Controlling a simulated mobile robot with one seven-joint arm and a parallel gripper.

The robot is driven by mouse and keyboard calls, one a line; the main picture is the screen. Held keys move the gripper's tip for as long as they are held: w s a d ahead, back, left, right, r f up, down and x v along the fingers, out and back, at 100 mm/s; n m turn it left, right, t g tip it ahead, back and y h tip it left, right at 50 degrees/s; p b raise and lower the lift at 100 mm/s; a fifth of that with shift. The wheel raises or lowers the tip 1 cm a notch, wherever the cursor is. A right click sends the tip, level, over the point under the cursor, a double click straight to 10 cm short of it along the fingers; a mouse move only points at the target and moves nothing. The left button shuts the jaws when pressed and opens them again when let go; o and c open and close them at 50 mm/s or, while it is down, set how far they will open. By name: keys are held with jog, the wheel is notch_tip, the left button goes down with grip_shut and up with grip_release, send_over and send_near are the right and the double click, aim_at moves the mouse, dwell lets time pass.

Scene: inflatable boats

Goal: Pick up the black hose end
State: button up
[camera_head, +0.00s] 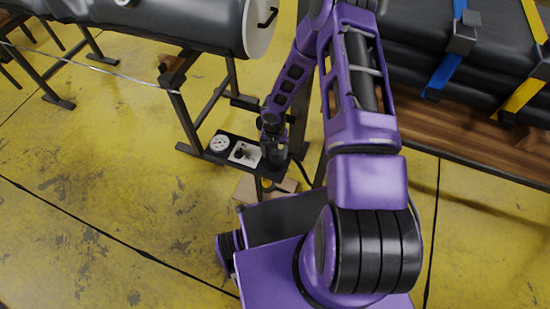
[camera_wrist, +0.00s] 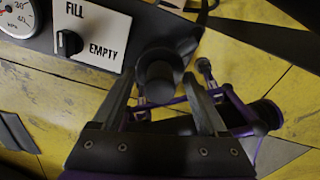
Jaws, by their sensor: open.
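The black hose end (camera_wrist: 160,70) shows in the wrist view as a short round black piece at the edge of the dark control panel. My gripper (camera_wrist: 159,84) is open, with one finger on each side of the black piece. I cannot tell whether either finger touches it. In the head view my gripper (camera_head: 273,160) points down at the right part of the panel (camera_head: 213,156), and my arm hides most of the hose end there.
A gauge (camera_head: 220,143) and a FILL/EMPTY knob plate (camera_wrist: 85,35) sit left of my gripper. A grey inflatable tube (camera_head: 190,22) lies on a black stand at upper left. Strapped black boats (camera_head: 480,70) lie on a wooden bench at right.

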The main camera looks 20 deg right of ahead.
jog(key=shift+f, duration=0.3)
grip_shut()
jog(key=shift+r, duration=0.15)
